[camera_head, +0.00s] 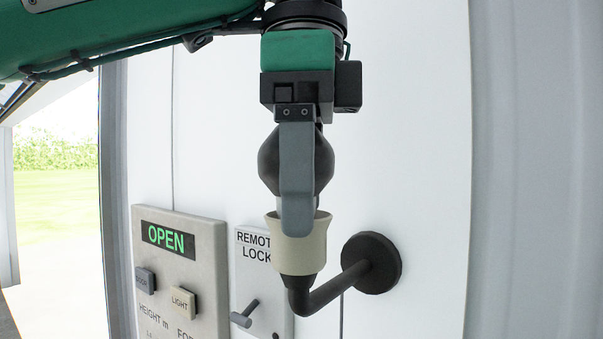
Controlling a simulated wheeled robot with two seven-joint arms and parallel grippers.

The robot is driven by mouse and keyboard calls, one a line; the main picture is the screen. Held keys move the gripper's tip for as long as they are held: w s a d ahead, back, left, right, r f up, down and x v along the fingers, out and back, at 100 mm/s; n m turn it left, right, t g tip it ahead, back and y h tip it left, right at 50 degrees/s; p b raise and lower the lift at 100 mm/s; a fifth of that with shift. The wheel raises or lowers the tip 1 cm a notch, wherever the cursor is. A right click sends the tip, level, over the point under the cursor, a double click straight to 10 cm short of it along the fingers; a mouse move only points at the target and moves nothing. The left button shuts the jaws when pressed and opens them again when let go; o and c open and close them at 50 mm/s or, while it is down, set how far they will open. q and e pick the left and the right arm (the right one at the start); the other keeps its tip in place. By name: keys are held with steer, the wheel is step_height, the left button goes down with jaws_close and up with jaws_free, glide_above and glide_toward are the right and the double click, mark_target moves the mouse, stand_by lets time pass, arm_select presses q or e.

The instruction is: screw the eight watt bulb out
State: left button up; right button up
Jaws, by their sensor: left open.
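The bulb (325,166) is a dark, rounded shape with a paler neck, upright in a cream cup-shaped lamp socket (318,245). The socket sits on a black bent arm fixed to the white wall. My left gripper (297,222) comes from above, pointing straight down over the bulb. Its near grey finger lies in front of the bulb and its tip overlaps the socket's rim in the picture. The far finger is hidden. The jaws are open, and I cannot tell whether the finger touches the bulb. Any watt marking is not visible. My right gripper is not in view.
A round black wall mount (373,263) carries the lamp arm. A control panel (208,240) with a green OPEN display and buttons is at lower left. A REMOTE LOCK plate (245,273) with a small lever (243,316) is close beside the socket. The wall to the right is bare.

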arm_select(q)
steer(key=m, duration=0.3)
steer(key=m+p, duration=0.1)
steer(key=shift+a+r, duration=0.15)
steer(key=shift+a, duration=0.15)
steer(key=m+p, duration=0.1)
steer(key=m, duration=0.3)
steer(key=shift+d, duration=0.2)
steer(key=shift+a+m, duration=0.1)
steer(key=shift+m, duration=0.2)
steer(key=shift+c, duration=0.5)
steer(key=c, duration=0.7)
